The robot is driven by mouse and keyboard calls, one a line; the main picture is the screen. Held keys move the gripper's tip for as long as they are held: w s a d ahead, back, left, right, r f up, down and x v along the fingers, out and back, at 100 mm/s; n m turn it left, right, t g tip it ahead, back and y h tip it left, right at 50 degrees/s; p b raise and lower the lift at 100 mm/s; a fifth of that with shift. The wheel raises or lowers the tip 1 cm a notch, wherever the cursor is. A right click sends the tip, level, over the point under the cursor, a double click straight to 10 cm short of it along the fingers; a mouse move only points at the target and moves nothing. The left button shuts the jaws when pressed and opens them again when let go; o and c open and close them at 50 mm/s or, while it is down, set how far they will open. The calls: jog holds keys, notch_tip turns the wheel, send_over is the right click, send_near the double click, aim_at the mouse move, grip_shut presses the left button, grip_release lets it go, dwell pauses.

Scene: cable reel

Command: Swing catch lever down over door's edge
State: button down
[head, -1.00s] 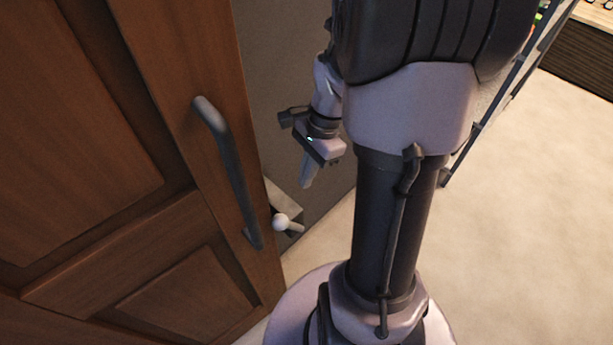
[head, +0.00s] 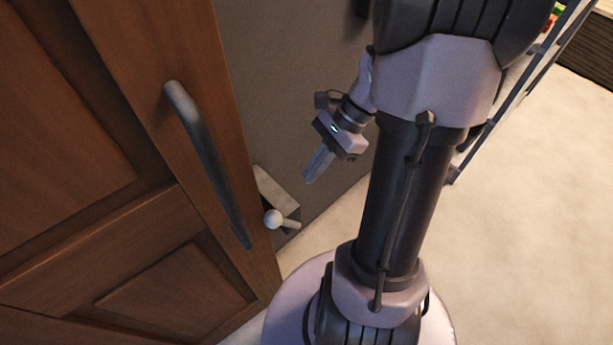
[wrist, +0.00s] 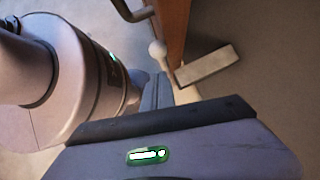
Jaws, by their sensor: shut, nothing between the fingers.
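The wooden door (head: 90,150) fills the left of the head view, with a dark bar handle (head: 208,165) on its face. The catch lever (head: 273,219), with a pale ball knob, sits low by the door's free edge, in front of a light block (head: 277,190) on the grey wall. In the wrist view the lever's knob (wrist: 157,48) stands up beside the door's edge (wrist: 172,30), left of the light block (wrist: 207,66). My gripper (head: 312,177) is shut and empty, up and to the right of the knob, apart from it in the head view. Its fingers (wrist: 157,90) point toward the lever.
The grey wall panel (head: 300,110) stands close behind my gripper. Pale floor (head: 540,220) lies open to the right. A wooden cabinet (head: 590,50) is at the top right corner. The door handle juts out at the left.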

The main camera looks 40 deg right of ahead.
aim_at(279, 213)
jog(key=b+x, duration=0.1)
jog(key=x, duration=0.2)
jog(key=b+x, duration=0.2)
jog(key=x, duration=0.2)
jog(key=a+b+x, duration=0.1)
jog(key=b+x, duration=0.1)
jog(key=x, duration=0.1)
jog(key=shift+w+a, duration=0.15)
jog(key=shift+a, duration=0.05)
